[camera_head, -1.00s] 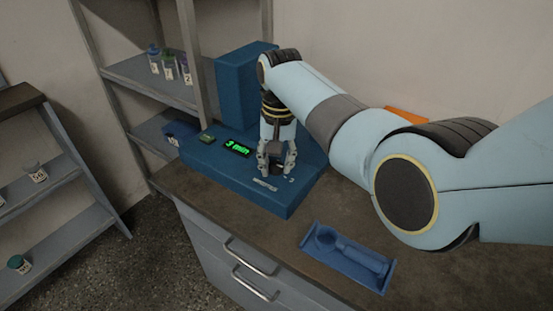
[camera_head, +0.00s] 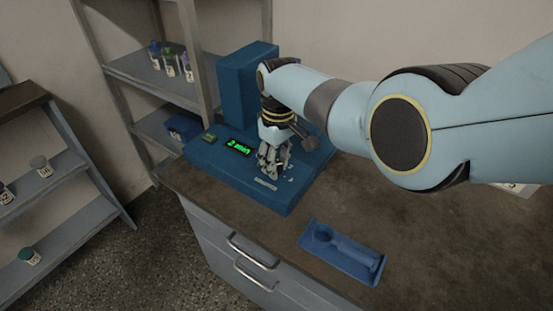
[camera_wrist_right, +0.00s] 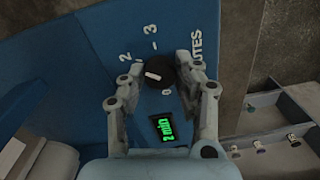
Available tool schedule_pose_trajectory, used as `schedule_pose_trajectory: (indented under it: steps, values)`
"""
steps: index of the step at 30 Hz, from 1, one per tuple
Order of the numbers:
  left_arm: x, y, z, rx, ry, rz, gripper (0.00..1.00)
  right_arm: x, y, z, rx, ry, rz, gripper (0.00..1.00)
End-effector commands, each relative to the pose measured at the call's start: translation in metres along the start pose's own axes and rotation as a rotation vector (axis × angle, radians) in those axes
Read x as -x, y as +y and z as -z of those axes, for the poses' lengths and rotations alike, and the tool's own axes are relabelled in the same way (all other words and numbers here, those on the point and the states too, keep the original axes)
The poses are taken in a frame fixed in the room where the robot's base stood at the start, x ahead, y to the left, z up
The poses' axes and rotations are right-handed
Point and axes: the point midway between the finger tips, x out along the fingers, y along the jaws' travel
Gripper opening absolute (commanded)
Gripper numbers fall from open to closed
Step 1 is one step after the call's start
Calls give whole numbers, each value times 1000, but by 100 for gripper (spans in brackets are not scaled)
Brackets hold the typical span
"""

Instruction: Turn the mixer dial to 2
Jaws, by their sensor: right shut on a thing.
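The blue mixer (camera_head: 245,85) stands on the dark counter, and its green display (camera_head: 238,147) reads "2 min". The display shows the same reading in the wrist view (camera_wrist_right: 163,127). The black dial (camera_wrist_right: 158,70) sits on the mixer's base with a white pointer mark, near the printed numbers 2 and 3 on the scale. My right gripper (camera_wrist_right: 161,74) is shut on the dial, a finger on each side. In the head view my right gripper (camera_head: 271,163) points down at the base and mostly hides the dial. My left gripper is not in view.
A blue tray with a spoon-shaped recess (camera_head: 342,252) lies on the counter (camera_head: 430,240) to the right of the mixer. A grey shelf (camera_head: 150,75) with small bottles stands behind left, and another rack with jars (camera_head: 30,256) stands at the left.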

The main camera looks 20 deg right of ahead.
Motion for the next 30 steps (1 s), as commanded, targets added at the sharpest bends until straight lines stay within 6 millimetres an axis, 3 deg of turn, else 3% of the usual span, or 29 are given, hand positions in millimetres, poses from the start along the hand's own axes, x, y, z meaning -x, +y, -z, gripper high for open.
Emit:
schedule_pose_trajectory:
  steps: [9, 25, 26, 30]
  values:
    - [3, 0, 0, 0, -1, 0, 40, 1, 0, 1, 115, -1, 0, 0]
    - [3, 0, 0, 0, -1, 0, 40, 0, 0, 1, 136, -2, 0, 0]
    - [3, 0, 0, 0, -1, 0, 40, 0, 0, 1, 136, -2, 0, 35]
    - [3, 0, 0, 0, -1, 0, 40, 0, 0, 1, 136, -3, 0, 53]
